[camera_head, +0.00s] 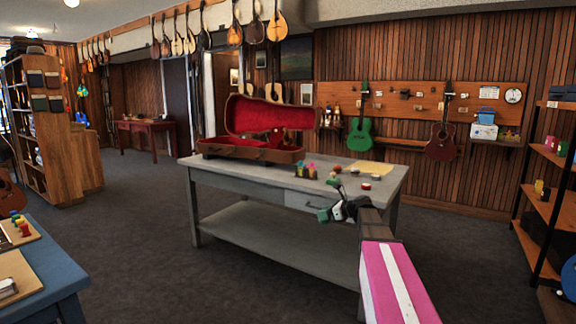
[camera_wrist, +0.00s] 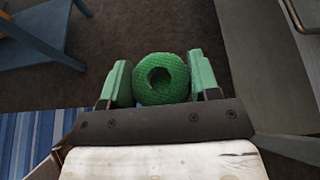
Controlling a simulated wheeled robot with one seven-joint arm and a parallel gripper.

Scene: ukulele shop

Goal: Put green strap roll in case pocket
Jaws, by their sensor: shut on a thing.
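My gripper (camera_wrist: 161,80) is shut on the green strap roll (camera_wrist: 161,93), a ring-shaped textured roll held between the two green fingers in the wrist view. In the head view my gripper (camera_head: 325,214) is in front of the grey table's near edge, and the roll is too small there to tell from the green fingers. The open instrument case (camera_head: 250,154) with red lining stands on the left part of the grey table (camera_head: 250,176), its lid (camera_head: 268,115) raised. The inside of the case, with any pocket, is mostly hidden by its front wall.
Small coloured bottles (camera_head: 306,170), a tan sheet (camera_head: 371,167) and several small round items lie on the table's right part. A blue table (camera_head: 50,265) stands at the front left. Shelves (camera_head: 555,155) stand at the right. The carpet between the tables is clear.

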